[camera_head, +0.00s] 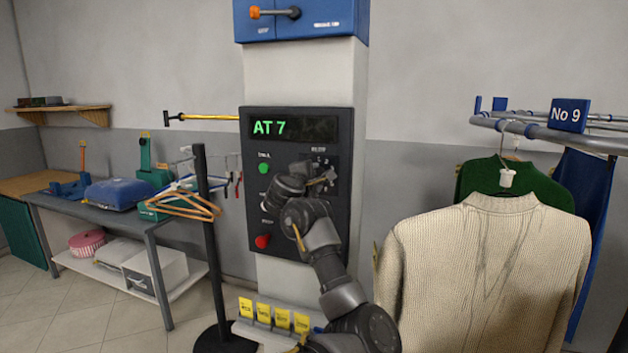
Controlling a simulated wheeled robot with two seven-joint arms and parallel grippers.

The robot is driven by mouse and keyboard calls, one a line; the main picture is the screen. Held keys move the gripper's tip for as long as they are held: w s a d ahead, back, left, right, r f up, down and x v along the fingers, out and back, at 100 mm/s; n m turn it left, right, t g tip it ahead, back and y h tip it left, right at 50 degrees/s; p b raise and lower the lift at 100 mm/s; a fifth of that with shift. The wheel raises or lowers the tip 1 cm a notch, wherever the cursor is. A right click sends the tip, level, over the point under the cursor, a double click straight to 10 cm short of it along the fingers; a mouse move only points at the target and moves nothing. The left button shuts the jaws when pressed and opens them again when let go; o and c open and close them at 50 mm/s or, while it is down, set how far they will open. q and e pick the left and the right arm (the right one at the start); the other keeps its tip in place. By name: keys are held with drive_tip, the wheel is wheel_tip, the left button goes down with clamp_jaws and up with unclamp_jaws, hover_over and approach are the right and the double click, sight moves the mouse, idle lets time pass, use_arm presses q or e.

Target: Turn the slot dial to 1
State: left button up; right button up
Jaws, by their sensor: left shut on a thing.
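A dark control panel (342,125) is fixed to the pale column, with a display (293,127) reading "AT 7" in green. The slot dial (330,172) is at the panel's upper right, under a small label and small marks. My left gripper (322,181) reaches up to the panel and is shut on the dial. The gripper and wrist hide much of the dial, so I cannot read its pointer setting. My right gripper is not in view.
A green button (264,168) and a red button (263,241) sit on the panel's left side. A rail with a "No 9" sign (569,115) carries a cream cardigan (480,260) to the right. A black post (208,230) with wooden hangers (185,205) stands left. Yellow tags (263,314) stand below.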

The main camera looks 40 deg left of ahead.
use_arm(q)
drive_tip(key=o, duration=1)
drive_tip(key=p+v, duration=0.4)
drive_tip(key=v, duration=0.6)
drive_tip(key=shift+s+d, duration=0.15)
drive_tip(key=shift+s, duration=0.2)
